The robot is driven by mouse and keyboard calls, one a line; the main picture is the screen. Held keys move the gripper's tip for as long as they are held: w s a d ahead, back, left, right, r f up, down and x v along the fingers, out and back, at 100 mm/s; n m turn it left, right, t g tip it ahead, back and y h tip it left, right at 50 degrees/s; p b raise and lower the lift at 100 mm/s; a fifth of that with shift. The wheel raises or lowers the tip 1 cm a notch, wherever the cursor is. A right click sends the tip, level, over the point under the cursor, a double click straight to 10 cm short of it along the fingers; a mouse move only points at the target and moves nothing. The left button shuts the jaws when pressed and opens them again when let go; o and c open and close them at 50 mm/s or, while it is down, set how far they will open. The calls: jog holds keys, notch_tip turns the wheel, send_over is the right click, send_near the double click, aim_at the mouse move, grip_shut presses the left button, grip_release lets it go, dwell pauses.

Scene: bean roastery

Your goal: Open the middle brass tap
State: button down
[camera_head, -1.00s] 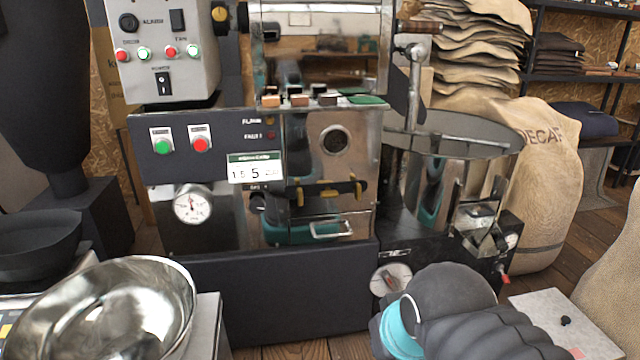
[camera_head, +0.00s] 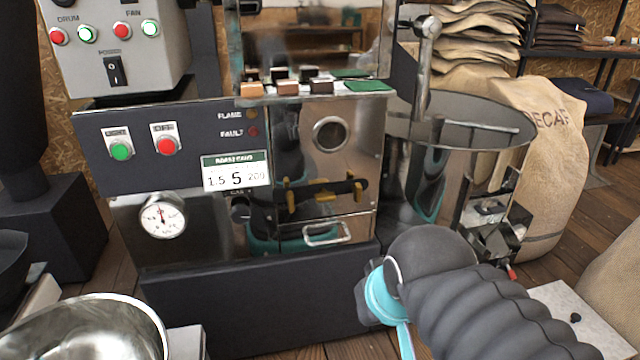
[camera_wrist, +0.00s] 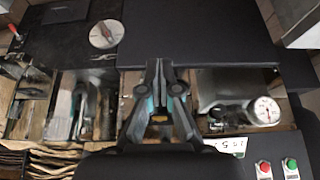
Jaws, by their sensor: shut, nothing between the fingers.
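The middle brass tap (camera_head: 325,197) is a small yellow handle on a dark horizontal pipe (camera_head: 342,187) on the front of the roaster, above a metal pull handle. One brass tap (camera_head: 291,200) is to its left and another (camera_head: 357,188) to its right. In the wrist view, which is upside down, my gripper (camera_wrist: 159,66) is shut and empty in front of the roaster. Yellow brass shows between its finger links (camera_wrist: 160,118); which tap this is I cannot tell. In the head view my arm is at the lower right, and the fingertips do not show.
A round steel cooling drum (camera_head: 440,125) stands right of the roaster. A steel bowl (camera_head: 85,335) is at the lower left. A gauge (camera_head: 162,216) and green and red buttons (camera_head: 166,146) are on the roaster's left front. A sack (camera_head: 540,165) stands at the right.

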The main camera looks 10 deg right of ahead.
jog(key=w+r+g+p, duration=0.1)
jog(key=w+r, duration=0.9)
jog(key=w, duration=0.5)
jog(key=g, duration=0.1)
send_near(319, 195)
notch_tip(319, 195, up, 3)
jog(key=shift+s+p, duration=0.25)
jog(key=shift+p, duration=0.1)
jog(key=b+x, duration=0.1)
jog(key=x, duration=0.9)
jog(key=shift+s, duration=0.15)
